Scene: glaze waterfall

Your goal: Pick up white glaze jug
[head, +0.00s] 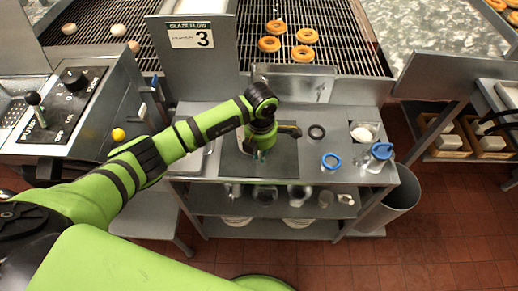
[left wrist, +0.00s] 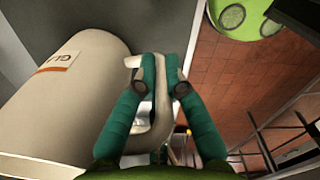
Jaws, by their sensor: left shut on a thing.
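The white glaze jug (left wrist: 75,95) fills the left of the left wrist view, with a partly visible label on its side. Its handle (left wrist: 160,128) runs between the green fingers of my left gripper (left wrist: 160,75), which is shut on it. In the head view my left gripper (head: 262,152) points down over the dark plate on the steel work table. The jug is mostly hidden there behind the gripper and arm. I cannot tell whether the jug touches the plate. My right gripper is not in view.
A wire conveyor with doughnuts (head: 303,53) lies behind. A grey bin (head: 400,190) stands at the right. A control panel (head: 62,103) is at the left.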

